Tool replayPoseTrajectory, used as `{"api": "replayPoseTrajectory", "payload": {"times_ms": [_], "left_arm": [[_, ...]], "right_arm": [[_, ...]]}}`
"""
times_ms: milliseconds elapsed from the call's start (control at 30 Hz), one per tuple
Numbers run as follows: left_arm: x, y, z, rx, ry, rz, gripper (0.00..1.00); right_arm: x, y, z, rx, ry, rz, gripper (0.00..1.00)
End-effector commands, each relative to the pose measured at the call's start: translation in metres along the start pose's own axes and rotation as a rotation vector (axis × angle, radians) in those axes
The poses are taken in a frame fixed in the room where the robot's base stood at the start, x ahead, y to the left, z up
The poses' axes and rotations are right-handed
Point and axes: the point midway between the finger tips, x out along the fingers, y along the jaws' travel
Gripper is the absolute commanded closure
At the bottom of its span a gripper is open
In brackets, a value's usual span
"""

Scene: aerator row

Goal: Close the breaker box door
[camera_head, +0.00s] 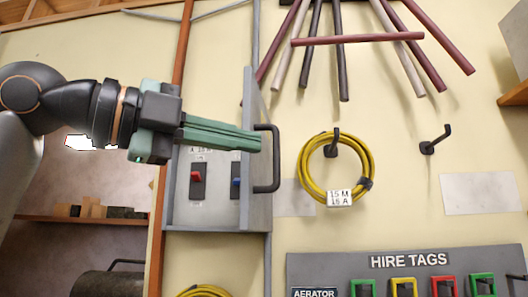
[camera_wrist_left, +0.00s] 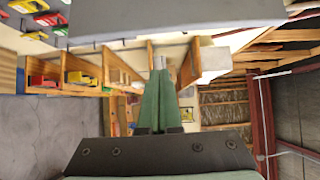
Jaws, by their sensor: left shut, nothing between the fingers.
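The grey breaker box (camera_head: 208,215) is on the wall, left of centre in the head view. Its door (camera_head: 257,95) stands open at the box's right side, seen nearly edge-on, with a black handle (camera_head: 276,158) on its right face. A red switch and a blue switch show inside. My left gripper (camera_head: 259,143) is shut and empty. Its green fingers cross in front of the box, and their tips overlap the door beside the handle. I cannot tell whether they touch it. In the left wrist view the shut fingers (camera_wrist_left: 160,70) point toward a grey slab along the top, probably the door.
A coiled yellow cable (camera_head: 310,178) hangs on a hook right of the door. A HIRE TAGS board (camera_head: 345,262) is below right. Coloured rods hang above. A wooden post (camera_head: 163,220) runs along the box's left side. An empty hook (camera_head: 428,148) is farther right.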

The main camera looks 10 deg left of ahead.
Motion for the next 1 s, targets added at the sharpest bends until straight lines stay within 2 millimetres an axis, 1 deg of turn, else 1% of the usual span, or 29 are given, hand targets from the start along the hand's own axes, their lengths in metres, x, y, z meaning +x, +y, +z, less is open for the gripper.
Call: {"api": "replayPoseTrajectory", "payload": {"times_ms": [167,500,533,600,733,833,1000], "left_arm": [[0.026,-0.001,-0.001,0.000,0.004,0.004,1.00],[0.098,-0.003,-0.002,0.000,0.005,0.004,1.00],[0.100,-0.003,0.001,-0.001,0.004,0.002,1.00],[0.088,-0.002,0.013,-0.001,0.001,-0.001,1.00],[0.078,-0.001,0.024,-0.001,0.003,0.000,1.00],[0.074,0.000,0.029,0.001,0.004,0.000,1.00],[0.072,0.001,0.030,0.002,0.006,0.000,1.00]], "right_arm": [[-0.007,-0.001,-0.007,0.000,0.000,0.000,0.73],[-0.025,-0.002,-0.027,0.000,0.000,0.000,0.73],[-0.026,-0.002,-0.028,0.000,0.000,0.000,0.73],[-0.028,-0.002,-0.030,0.000,0.000,0.000,0.73],[-0.030,-0.002,-0.033,-0.001,-0.001,0.000,0.73],[-0.031,-0.002,-0.034,-0.001,-0.001,0.000,0.73],[-0.031,-0.002,-0.034,-0.001,-0.001,0.000,0.73]]}}
